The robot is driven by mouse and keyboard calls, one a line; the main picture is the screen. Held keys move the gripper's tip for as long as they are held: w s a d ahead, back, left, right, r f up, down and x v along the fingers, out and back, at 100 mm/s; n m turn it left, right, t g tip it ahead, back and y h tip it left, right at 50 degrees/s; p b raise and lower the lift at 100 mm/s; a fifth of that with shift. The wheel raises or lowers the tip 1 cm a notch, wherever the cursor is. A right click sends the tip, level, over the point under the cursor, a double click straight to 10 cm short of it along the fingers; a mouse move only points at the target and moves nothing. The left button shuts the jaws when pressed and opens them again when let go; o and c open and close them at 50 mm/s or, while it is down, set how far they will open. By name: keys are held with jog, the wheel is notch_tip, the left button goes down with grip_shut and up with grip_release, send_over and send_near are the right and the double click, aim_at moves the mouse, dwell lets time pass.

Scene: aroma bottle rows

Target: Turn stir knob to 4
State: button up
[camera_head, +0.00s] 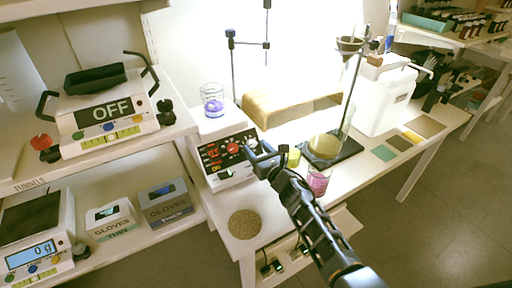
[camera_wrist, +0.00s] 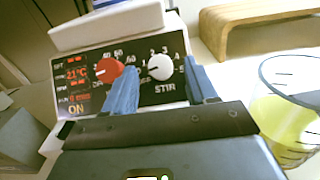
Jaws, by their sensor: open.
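The hotplate stirrer (camera_head: 226,172) stands on the bench, its black control panel facing me. In the wrist view the white stir knob (camera_wrist: 160,67) sits above the STIR label, right of a red knob (camera_wrist: 109,70). A small dark mark shows on the stir knob's left part; its exact setting is hard to read. Numbers 2 to 5 show around its upper right. My gripper (camera_head: 259,153) is in front of the panel. In the wrist view its blue fingers (camera_wrist: 161,76) are apart, one on each side of the stir knob. Whether they touch it is unclear.
A beaker of purple liquid (camera_head: 212,101) stands on the hotplate. A beaker of yellow liquid (camera_wrist: 287,115) is close at the right in the wrist view. A pink-filled beaker (camera_head: 318,181) stands near my arm. A wooden bridge (camera_head: 290,106) is behind; a cork mat (camera_head: 244,223) lies in front.

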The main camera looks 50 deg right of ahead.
jog(key=shift+w+d, duration=0.15)
jog(key=shift+w, duration=0.25)
jog(key=c, duration=1.1)
jog(key=shift+o, duration=0.2)
